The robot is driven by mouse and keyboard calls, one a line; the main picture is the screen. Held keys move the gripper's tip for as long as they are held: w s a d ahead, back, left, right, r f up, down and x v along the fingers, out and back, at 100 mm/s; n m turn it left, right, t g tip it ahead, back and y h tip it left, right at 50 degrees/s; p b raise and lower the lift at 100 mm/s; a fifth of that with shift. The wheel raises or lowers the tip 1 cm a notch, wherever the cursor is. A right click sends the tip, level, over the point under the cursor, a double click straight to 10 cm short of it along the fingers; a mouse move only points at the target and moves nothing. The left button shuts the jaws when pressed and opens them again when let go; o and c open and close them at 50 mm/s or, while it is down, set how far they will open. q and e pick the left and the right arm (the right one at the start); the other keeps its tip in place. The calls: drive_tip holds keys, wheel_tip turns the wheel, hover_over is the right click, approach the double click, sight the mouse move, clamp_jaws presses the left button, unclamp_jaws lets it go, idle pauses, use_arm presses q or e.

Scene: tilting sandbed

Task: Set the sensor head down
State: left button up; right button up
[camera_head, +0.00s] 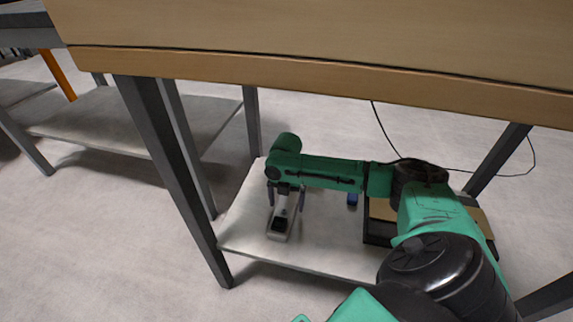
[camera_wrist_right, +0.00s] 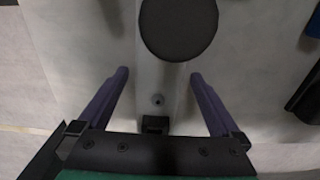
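The sensor head (camera_head: 280,226), a pale grey body with a black part, is at the left of the low shelf under the table. It appears to rest on the shelf. In the right wrist view, its pale grey bar (camera_wrist_right: 158,85) carries a round black disc (camera_wrist_right: 178,28). My right gripper (camera_head: 286,195) is above the sensor head and points down. Its two purple fingers (camera_wrist_right: 160,73) stand apart on both sides of the bar, with narrow gaps visible. The sensor head's underside is hidden. My left gripper is not in view.
The low grey shelf (camera_head: 335,240) has bare room right of the sensor head. A small blue object (camera_head: 352,199) and a dark-edged box (camera_head: 379,209) lie further right, partly behind my arm. The wooden tabletop (camera_head: 330,35) overhangs the shelf, and a dark table leg (camera_head: 175,180) stands left.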

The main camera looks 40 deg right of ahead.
sight(286, 205)
use_arm(q)
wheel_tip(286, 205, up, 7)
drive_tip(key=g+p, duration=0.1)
drive_tip(key=p, duration=0.5)
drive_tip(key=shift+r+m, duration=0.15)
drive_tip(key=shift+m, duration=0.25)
use_arm(e)
wheel_tip(286, 205, up, 12)
drive_tip(key=shift+r, duration=0.15)
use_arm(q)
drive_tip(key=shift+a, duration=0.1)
